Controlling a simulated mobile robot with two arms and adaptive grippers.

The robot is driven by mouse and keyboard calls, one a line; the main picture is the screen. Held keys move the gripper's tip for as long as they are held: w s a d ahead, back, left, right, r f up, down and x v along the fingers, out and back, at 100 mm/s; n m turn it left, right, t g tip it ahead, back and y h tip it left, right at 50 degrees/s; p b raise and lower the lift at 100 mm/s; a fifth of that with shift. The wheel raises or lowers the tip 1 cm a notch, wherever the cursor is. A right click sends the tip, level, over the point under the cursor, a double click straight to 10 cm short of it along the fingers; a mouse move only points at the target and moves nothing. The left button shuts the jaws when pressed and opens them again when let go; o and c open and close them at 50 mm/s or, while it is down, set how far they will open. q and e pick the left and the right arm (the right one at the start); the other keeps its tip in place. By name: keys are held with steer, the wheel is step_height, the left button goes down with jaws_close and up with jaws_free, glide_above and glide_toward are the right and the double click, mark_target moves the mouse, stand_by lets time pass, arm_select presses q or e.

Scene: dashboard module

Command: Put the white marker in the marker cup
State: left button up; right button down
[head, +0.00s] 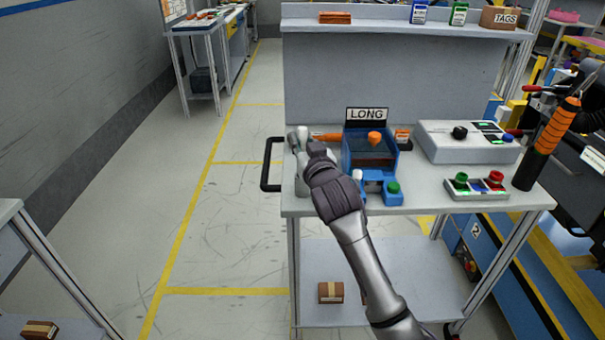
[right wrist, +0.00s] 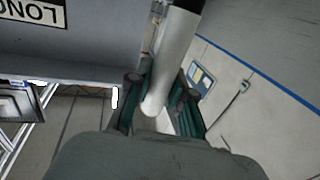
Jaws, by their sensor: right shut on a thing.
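A white marker (right wrist: 172,62) with a dark end shows in the right wrist view, between the fingers of my right gripper (right wrist: 157,100). In the head view my right gripper (head: 302,142) is over the left edge of the workbench, and its wrist hides part of what is there. The gripper is shut on the marker, which is hard to make out in the head view. I cannot clearly single out the marker cup. Small blue holders, one with a white top (head: 357,175) and one with a green top (head: 393,188), stand right of my wrist. My left gripper is not in view.
A grey control box (head: 465,148), a button panel (head: 477,191) and an orange-handled tool (head: 556,125) are on the right. A black rail (head: 265,165) juts from the bench's left side.

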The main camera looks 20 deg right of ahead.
step_height(320, 180, down, 6)
steer(key=shift+r, duration=0.15)
steer(key=c, duration=1)
jaws_free()
steer(key=shift+c, duration=0.2)
